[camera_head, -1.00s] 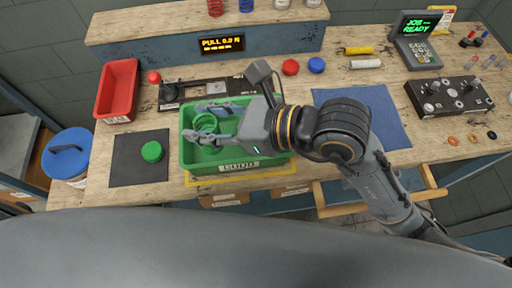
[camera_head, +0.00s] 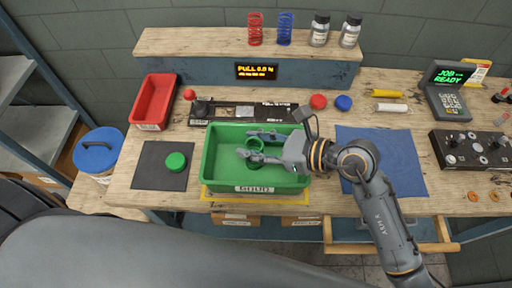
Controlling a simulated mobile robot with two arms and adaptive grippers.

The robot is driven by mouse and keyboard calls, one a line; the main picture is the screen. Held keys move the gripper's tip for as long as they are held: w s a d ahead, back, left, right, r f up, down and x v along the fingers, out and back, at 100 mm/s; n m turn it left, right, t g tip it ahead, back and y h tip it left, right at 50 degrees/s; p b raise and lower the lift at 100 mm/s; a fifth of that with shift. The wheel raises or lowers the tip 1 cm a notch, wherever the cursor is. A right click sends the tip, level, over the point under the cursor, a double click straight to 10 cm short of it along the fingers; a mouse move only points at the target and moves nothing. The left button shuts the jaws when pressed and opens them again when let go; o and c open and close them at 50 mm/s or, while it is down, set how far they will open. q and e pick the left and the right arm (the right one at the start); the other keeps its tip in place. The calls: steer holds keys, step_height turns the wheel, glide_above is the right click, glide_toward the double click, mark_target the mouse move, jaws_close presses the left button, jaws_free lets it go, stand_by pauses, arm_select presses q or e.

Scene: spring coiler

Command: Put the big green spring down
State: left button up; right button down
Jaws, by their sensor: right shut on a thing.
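The big green spring (camera_head: 254,158) is a green coil inside the green bin (camera_head: 207,165) labelled GOOD, in the head view. My right gripper (camera_head: 250,144) reaches into the bin from the right and is shut on the spring, a finger on either side of it. The spring's lower part is hard to make out against the green bin, so I cannot tell whether it touches the floor. My left gripper is out of view.
A red bin (camera_head: 154,101) stands at the left. A green cap (camera_head: 176,161) lies on a black mat (camera_head: 150,181). A low shelf (camera_head: 200,40) at the back holds a red spring, a blue spring and jars. A blue mat (camera_head: 384,160) is right of the bin.

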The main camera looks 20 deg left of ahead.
mark_target(256, 149)
steer(key=shift+w+f, duration=0.5)
steer(key=shift+f, duration=0.05)
step_height(256, 149, down, 2)
steer(key=shift+f+p, duration=0.15)
steer(key=shift+p, duration=0.35)
steer(key=shift+f, duration=0.6)
steer(key=c, duration=0.9)
jaws_free()
steer(key=shift+o, duration=0.3)
